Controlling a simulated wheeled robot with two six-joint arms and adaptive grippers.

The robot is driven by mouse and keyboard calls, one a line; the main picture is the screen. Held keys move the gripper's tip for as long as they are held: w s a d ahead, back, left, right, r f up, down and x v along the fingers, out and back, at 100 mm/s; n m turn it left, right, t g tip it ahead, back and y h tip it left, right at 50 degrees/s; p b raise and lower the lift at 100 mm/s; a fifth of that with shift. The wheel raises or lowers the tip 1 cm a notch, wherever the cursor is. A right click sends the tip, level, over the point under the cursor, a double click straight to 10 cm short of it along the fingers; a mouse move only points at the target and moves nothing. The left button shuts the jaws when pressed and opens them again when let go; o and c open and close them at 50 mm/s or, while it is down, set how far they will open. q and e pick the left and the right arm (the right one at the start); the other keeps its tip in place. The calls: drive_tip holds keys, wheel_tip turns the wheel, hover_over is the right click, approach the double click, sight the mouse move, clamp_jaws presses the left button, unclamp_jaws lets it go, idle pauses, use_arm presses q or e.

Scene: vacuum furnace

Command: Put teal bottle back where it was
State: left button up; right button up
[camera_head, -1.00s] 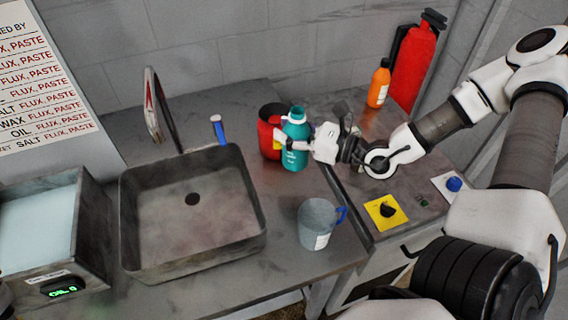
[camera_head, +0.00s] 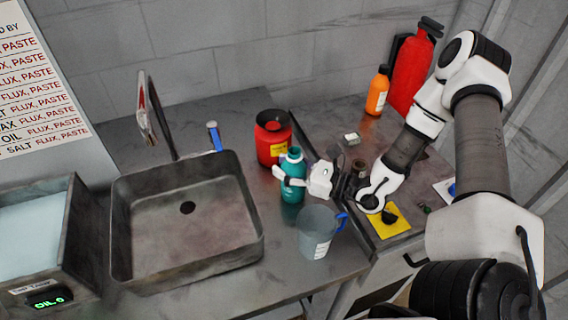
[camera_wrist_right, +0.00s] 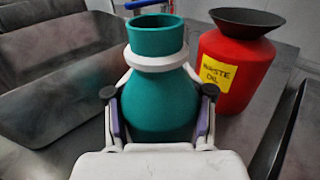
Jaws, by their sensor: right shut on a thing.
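The teal bottle (camera_head: 292,166) is upright over the metal counter, between the red waste oil container and the grey cup. My right gripper (camera_head: 287,178) is shut on the teal bottle. In the right wrist view the teal bottle (camera_wrist_right: 160,95) stands between the two fingers (camera_wrist_right: 160,120), its open mouth and white collar facing up. I cannot tell whether its base touches the counter. My left gripper is not in view.
The red waste oil container (camera_head: 273,138) stands behind the bottle. A grey cup with a blue handle (camera_head: 317,236) stands just in front. The sink (camera_head: 187,215) lies to the left. An orange bottle (camera_head: 378,90) and a red extinguisher (camera_head: 411,70) stand back right.

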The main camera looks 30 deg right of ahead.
drive_tip(key=o, duration=1.4)
drive_tip(key=shift+f, duration=0.1)
drive_tip(key=shift+r+p, duration=0.35)
drive_tip(key=shift+p, duration=0.05)
drive_tip(key=shift+s+d+f, duration=0.15)
drive_tip(key=shift+s+d, duration=0.1)
drive_tip(key=p+v, duration=0.6)
drive_tip(key=v, duration=0.5)
drive_tip(key=shift+s, duration=0.3)
drive_tip(key=shift+f, duration=0.1)
drive_tip(key=shift+w, duration=0.1)
